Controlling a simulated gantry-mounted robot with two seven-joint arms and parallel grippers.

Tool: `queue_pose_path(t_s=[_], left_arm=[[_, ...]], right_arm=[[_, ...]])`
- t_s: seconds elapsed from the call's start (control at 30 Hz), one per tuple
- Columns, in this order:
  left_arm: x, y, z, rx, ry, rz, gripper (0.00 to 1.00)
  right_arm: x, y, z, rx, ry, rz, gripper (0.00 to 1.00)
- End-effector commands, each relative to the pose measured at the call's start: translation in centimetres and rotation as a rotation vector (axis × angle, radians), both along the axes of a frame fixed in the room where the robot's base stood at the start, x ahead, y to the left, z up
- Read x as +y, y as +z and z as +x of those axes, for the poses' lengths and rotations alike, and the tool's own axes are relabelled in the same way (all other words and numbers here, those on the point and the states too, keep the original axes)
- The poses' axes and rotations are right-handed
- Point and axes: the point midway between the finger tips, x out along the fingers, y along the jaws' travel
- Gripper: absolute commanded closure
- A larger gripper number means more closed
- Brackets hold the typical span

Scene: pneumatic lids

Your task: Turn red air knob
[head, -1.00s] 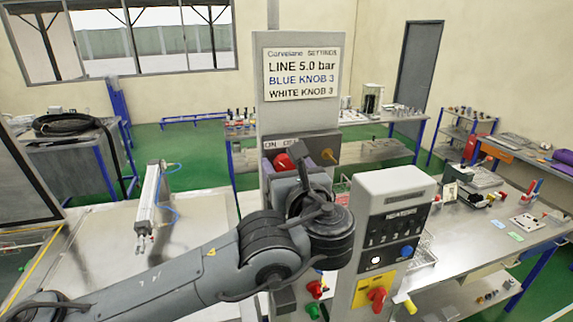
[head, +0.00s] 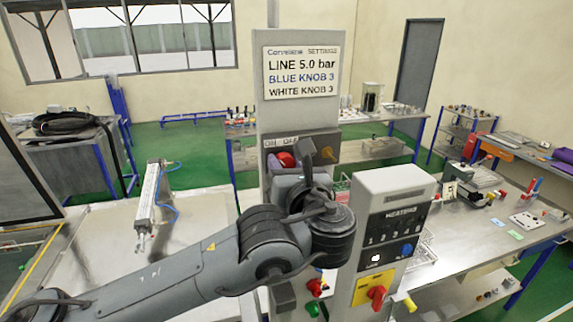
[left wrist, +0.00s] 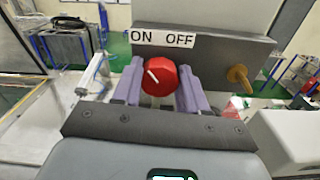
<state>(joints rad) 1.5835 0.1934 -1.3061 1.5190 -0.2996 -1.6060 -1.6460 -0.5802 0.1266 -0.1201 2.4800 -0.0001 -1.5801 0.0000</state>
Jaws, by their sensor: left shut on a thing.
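The red air knob (left wrist: 161,77) is a red faceted knob with a white pointer line. It is on a dark panel (left wrist: 232,49) under a white label (left wrist: 163,38) reading ON and OFF. The white line points up and left, toward ON. My left gripper (left wrist: 160,86) has its two purple fingers on either side of the knob and is shut on it. In the head view the knob (head: 286,159) shows above my left wrist, which hides part of the panel. My right gripper is not in view.
An orange-yellow knob (left wrist: 239,77) sits right of the red one. A grey heating box (head: 395,215) with a blue knob and another red knob (head: 377,296) stands close to the right of my left arm. A sign (head: 301,72) reads LINE 5.0 bar.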

Motion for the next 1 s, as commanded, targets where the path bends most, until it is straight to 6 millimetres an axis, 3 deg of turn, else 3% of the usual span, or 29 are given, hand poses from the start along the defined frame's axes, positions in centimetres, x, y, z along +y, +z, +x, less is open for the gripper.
queue_pose_path(t_s=[1.0], left_arm=[[-0.4, 0.1, 0.1, 0.254, 0.000, 0.892, 0.88]], right_arm=[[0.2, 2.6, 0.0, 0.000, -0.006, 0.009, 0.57]])
